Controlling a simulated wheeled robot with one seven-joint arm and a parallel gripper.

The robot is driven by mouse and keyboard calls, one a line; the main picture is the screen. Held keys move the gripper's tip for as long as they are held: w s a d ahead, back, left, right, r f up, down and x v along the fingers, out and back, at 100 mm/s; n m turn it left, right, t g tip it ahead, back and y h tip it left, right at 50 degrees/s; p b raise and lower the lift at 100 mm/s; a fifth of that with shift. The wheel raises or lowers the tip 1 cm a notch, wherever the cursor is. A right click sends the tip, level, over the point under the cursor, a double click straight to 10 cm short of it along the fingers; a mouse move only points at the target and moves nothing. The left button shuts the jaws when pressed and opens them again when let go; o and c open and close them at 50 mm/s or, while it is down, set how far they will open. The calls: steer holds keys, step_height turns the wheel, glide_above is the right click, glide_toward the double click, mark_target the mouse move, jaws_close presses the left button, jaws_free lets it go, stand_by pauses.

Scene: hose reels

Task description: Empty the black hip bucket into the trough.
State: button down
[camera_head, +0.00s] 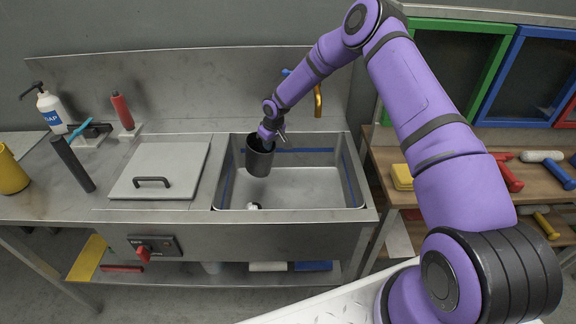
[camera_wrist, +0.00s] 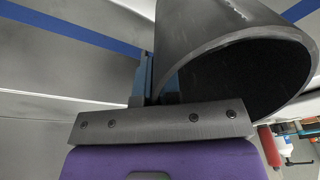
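The black bucket (camera_head: 259,160) hangs over the left part of the steel trough (camera_head: 305,188), near its left wall. It looks close to upright in the head view, with its mouth up. My gripper (camera_head: 269,140) is shut on the bucket's rim at its upper right. In the wrist view the blue fingers of my gripper (camera_wrist: 158,80) pinch the wall of the bucket (camera_wrist: 205,32). The inside of the bucket is dark, and I cannot tell what or how much it holds. The trough floor looks bare except for a small white and black piece (camera_head: 254,206).
A brass spout (camera_head: 318,100) stands behind the trough. A grey lid with a handle (camera_head: 160,170) lies left of it. A soap bottle (camera_head: 53,110), a red bottle (camera_head: 122,111) and a yellow cup (camera_head: 10,172) stand further left. A wooden shelf with tools (camera_head: 535,183) is on the right.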

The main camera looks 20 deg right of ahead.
steer(key=shift+w+a+f+g+h, duration=0.35)
steer(key=shift+w+f+g+h, duration=0.3)
steer(key=shift+g, duration=0.45)
stand_by(0.3)
